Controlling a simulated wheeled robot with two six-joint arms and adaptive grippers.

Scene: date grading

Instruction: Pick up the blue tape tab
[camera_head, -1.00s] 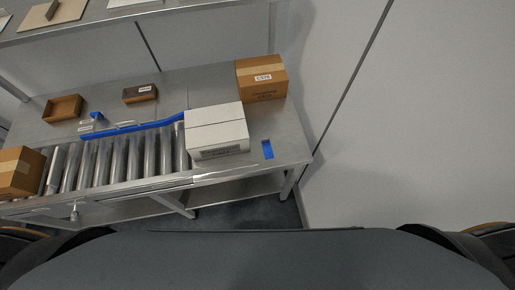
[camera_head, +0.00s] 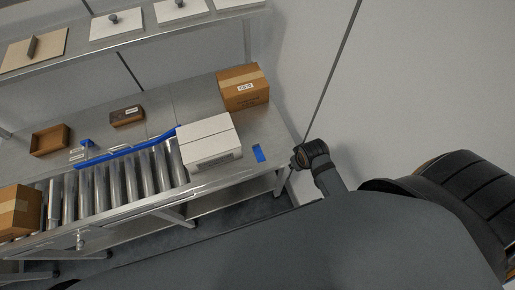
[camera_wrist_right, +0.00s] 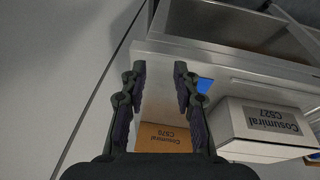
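The blue tape tab (camera_head: 259,153) lies flat on the steel bench near its right front corner, just right of the white box. In the right wrist view the blue tab (camera_wrist_right: 204,85) shows partly, just right of the right finger. My right gripper (camera_wrist_right: 160,68) is open and empty, with the bench surface beyond its fingers. In the head view my right arm is at the bench's right end; its fingers are not seen there. My left gripper is not in view.
The white box (camera_head: 208,143) stands next to the tab, a brown carton (camera_head: 243,90) behind it. The roller conveyor (camera_head: 120,186) with a blue rail (camera_head: 120,155) runs left. An open brown tray (camera_head: 50,141) and small brown box (camera_head: 126,116) sit farther left. A wall bounds the right.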

